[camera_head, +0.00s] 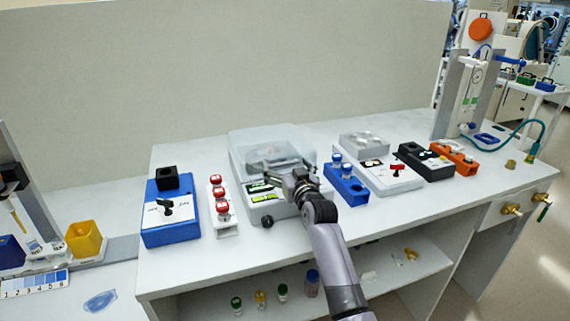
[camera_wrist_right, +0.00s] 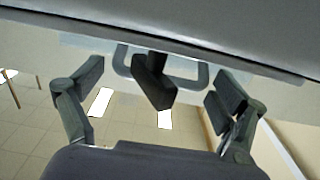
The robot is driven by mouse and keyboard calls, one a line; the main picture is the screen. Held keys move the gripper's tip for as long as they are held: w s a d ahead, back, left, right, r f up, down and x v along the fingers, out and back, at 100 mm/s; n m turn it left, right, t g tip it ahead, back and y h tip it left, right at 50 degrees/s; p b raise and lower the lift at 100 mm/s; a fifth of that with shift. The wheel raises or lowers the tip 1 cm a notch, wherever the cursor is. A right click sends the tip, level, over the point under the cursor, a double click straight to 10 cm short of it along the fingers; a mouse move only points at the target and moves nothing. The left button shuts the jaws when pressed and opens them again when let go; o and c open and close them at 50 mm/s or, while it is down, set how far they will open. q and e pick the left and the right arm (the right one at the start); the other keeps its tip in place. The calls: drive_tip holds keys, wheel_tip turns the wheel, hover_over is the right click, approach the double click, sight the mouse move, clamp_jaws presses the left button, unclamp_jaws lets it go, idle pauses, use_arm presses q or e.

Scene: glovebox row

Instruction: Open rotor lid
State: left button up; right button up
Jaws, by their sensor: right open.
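A white benchtop machine (camera_head: 238,178) stands at the middle of the table under a clear, box-like lid (camera_head: 262,139). A reddish round part shows faintly through the lid. My right gripper (camera_head: 278,170) is at the machine's front, over its small display panel, with its fingers toward the lid. In the right wrist view the gripper (camera_wrist_right: 160,88) is open, its two fingers wide apart. A grey loop handle (camera_wrist_right: 203,77) and a dark block (camera_wrist_right: 150,82) show between the fingers, not gripped. Whether the fingers touch anything cannot be told. My left gripper is not in view.
Left of the machine stand a white rack with red-capped vials (camera_head: 221,230) and a blue box (camera_head: 168,229). A blue vial rack (camera_head: 350,190) stands close on the right, beside a white device (camera_head: 388,182). Bare table lies along the front edge.

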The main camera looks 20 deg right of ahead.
drive_tip(key=shift+w, duration=0.5)
drive_tip(key=shift+c, duration=0.4)
drive_tip(key=shift+r, duration=0.1)
drive_tip(key=c, duration=1.3)
